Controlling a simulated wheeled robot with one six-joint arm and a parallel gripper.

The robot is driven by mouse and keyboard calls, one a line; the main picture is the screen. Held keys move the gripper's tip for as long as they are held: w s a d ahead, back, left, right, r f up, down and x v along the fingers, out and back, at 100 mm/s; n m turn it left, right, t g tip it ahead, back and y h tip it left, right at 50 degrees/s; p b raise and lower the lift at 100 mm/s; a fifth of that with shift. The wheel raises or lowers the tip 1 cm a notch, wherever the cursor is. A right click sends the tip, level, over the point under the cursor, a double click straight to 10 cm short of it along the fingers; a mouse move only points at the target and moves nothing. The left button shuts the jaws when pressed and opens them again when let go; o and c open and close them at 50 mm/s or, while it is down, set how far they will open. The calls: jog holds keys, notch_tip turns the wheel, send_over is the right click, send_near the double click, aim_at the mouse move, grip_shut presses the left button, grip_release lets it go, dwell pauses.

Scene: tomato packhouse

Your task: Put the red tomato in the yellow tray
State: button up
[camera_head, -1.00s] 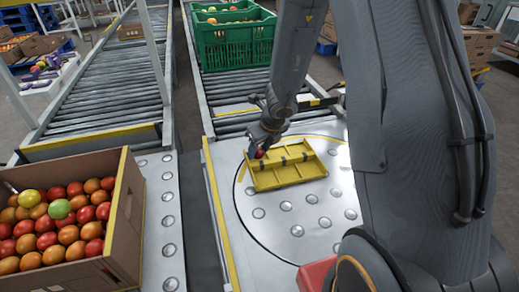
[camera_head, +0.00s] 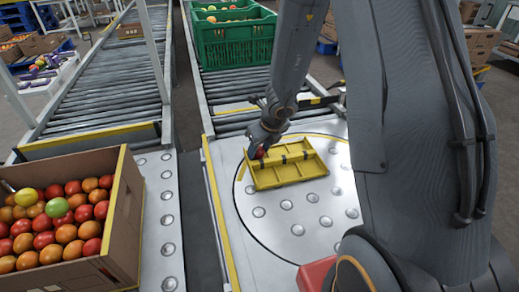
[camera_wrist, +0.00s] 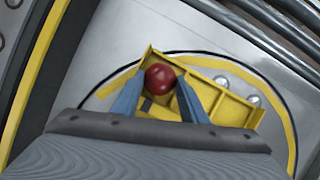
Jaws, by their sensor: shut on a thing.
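The red tomato (camera_wrist: 160,77) is between the two fingers of my gripper (camera_wrist: 160,93) in the wrist view. In the head view the tomato (camera_head: 260,153) shows as a small red patch at the fingertips of my gripper (camera_head: 259,150). The yellow tray (camera_head: 290,183) lies on the round metal plate, and its divided inside shows. My gripper is at the tray's far left corner. In the wrist view the tomato overlaps the left end of the tray (camera_wrist: 235,110). I cannot tell whether the tomato touches the tray floor.
A cardboard box (camera_head: 125,215) of red, orange, yellow and green tomatoes stands at the left. A green crate (camera_head: 235,45) stands on the roller conveyor behind. The studded metal plate (camera_head: 290,235) in front of the tray is clear.

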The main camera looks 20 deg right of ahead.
jog(key=shift+f+b, duration=0.25)
jog(key=shift+b, duration=0.05)
jog(key=o, duration=0.8)
jog(key=shift+c, duration=1.3)
notch_tip(320, 180, up, 7)
jog(key=p, duration=0.9)
